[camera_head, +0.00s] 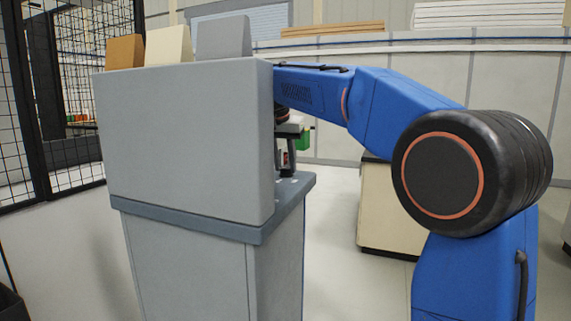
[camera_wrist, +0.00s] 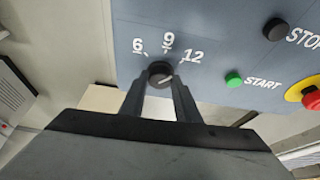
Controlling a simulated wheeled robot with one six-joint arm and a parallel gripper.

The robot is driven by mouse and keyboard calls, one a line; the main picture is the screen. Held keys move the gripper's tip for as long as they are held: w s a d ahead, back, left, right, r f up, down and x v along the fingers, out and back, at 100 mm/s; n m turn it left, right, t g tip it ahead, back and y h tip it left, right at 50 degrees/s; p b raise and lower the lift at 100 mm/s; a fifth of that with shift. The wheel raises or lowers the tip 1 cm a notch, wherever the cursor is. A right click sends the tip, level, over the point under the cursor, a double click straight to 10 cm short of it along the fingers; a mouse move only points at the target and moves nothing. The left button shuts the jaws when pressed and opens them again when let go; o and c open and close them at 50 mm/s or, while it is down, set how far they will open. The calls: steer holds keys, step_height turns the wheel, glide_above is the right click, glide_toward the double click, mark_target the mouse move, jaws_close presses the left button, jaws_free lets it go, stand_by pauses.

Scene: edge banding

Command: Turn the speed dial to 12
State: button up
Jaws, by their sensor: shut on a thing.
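The speed dial (camera_wrist: 160,70) is a small dark round knob on the blue-grey panel (camera_wrist: 225,45) in the wrist view. In the head view the dial is hidden behind the grey cabinet, and my gripper is only partly seen.
A green START button (camera_wrist: 234,80), a black STOP button (camera_wrist: 275,29) and a red emergency knob (camera_wrist: 311,97) in a yellow ring sit right of the dial. The grey cabinet (camera_head: 185,140) stands left of my arm. Wire mesh fencing (camera_head: 75,90) is at far left.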

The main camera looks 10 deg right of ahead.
steer(key=shift+m, duration=0.4)
steer(key=o, duration=1)
steer(key=shift+o, duration=0.2)
steer(key=v, duration=1.7)
steer(key=shift+r, duration=0.25)
